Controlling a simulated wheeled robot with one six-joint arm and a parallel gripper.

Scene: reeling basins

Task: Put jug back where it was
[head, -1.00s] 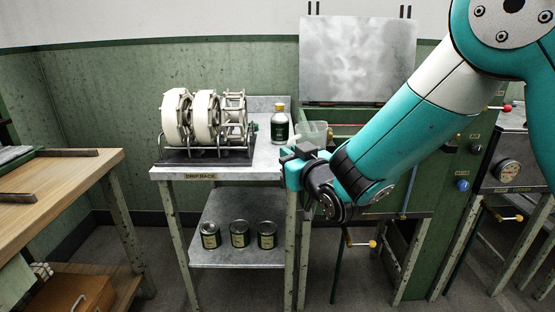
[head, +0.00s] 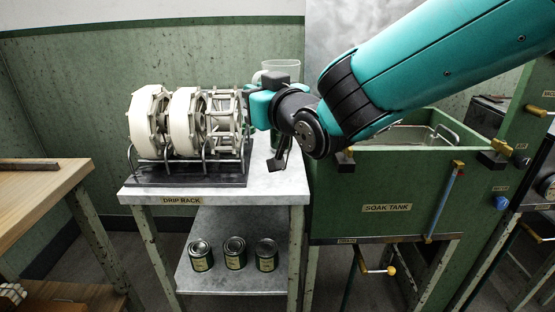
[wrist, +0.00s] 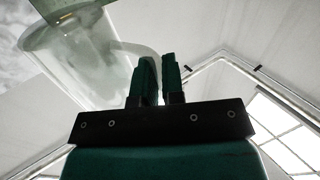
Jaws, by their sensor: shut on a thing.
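The jug is a clear, translucent vessel. In the head view its upper part (head: 283,66) shows above and behind my gripper (head: 262,100), which hides most of the rest. In the wrist view the jug (wrist: 85,55) fills the upper left. My gripper (wrist: 158,78) is shut on the jug, at its handle side, with the two fingers close together. It is over the right part of the drip rack top (head: 285,183). I cannot tell whether the jug's base touches the rack.
White reels (head: 187,122) on a dark stand (head: 190,175) fill the rack's left. Several cans (head: 235,253) stand on the lower shelf. The open green soak tank (head: 385,185) is at the right. A wooden table (head: 30,185) is at the left.

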